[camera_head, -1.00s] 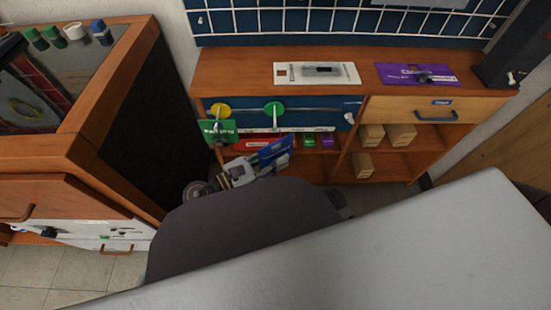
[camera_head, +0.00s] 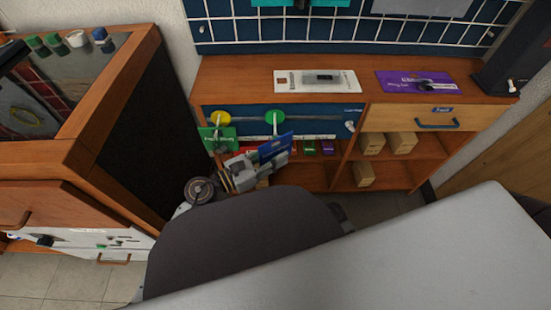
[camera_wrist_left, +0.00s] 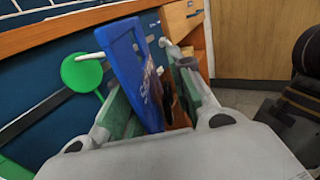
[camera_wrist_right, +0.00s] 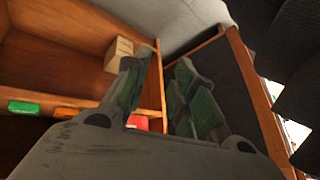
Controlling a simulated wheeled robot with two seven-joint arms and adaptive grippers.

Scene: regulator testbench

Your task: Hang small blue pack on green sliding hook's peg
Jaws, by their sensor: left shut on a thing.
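The small blue pack (camera_head: 275,147) is held upright and tilted just below the green sliding hook (camera_head: 275,117) in the head view. My left gripper (camera_head: 268,163) is shut on the pack, which stands between its fingers in the left wrist view (camera_wrist_left: 135,70). There the green hook's disc (camera_wrist_left: 82,72) is left of the pack, and a white peg reaches toward the pack's upper left edge. I cannot tell whether they touch. My right gripper (camera_wrist_right: 160,95) is open and empty in the right wrist view; the head view does not show it.
A yellow hook (camera_head: 220,118) with a green pack (camera_head: 217,138) hanging below is to the left on the same rail. Small cardboard boxes (camera_head: 400,143) stand on the right shelves. A dark-sided wooden cabinet (camera_head: 125,120) stands close on the left.

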